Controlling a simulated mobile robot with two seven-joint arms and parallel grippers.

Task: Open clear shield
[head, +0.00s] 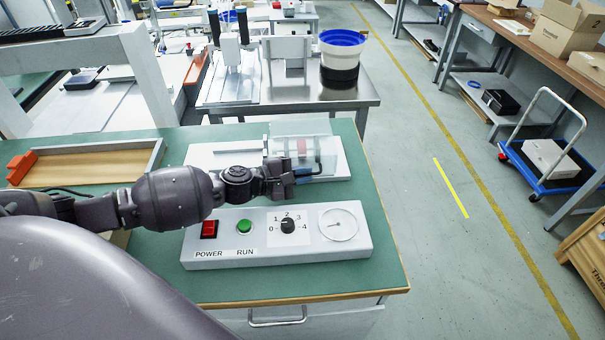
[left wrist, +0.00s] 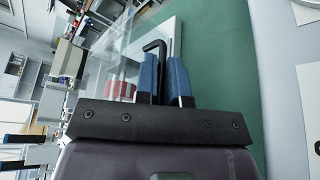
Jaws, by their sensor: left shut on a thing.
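The clear shield (head: 298,128) stands over a white base (head: 228,154) on the green bench, with a red and grey part (head: 301,147) showing through it. My left gripper (head: 304,173) is at the shield's front right. In the left wrist view, the blue fingertips (left wrist: 161,75) are on either side of the shield's black bent handle (left wrist: 155,47) and shut on it. The clear shield also shows there, left of the fingers (left wrist: 110,50). My right gripper is in neither view.
A control box (head: 277,258) with a red POWER switch, green RUN button, dial and gauge sits just in front of the shield. A wooden tray (head: 85,167) lies to the left. A metal table with a blue-topped bin (head: 340,57) stands behind.

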